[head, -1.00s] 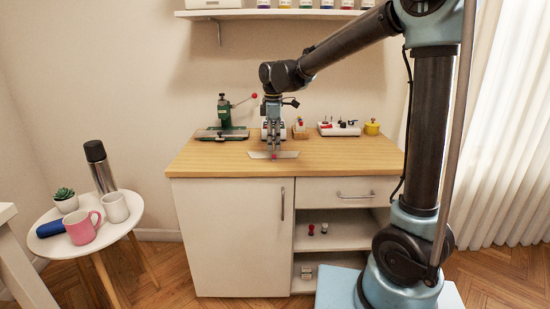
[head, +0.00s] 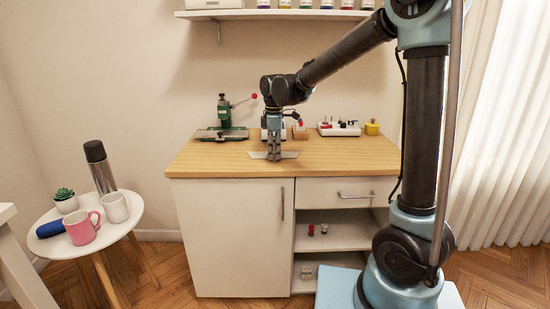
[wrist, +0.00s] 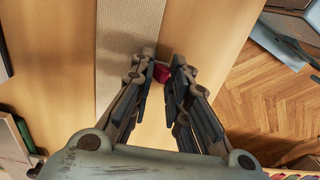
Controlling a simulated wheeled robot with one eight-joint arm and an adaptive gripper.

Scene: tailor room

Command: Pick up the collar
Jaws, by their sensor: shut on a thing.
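The collar (head: 288,155) looks like a pale, flat strip lying on the front part of the wooden worktop. In the wrist view it shows as a beige woven band (wrist: 115,45). A small red piece (wrist: 161,72) sits at the band's edge, and whether it is fixed to the band cannot be told. The fingers hide part of the strip in the head view.
The wooden worktop (head: 345,157) has free room on both sides. A green hand press (head: 224,115) stands back left, a white tray of small parts (head: 340,129) and a yellow pot (head: 372,128) back right. A round side table (head: 130,219) holds mugs and a flask.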

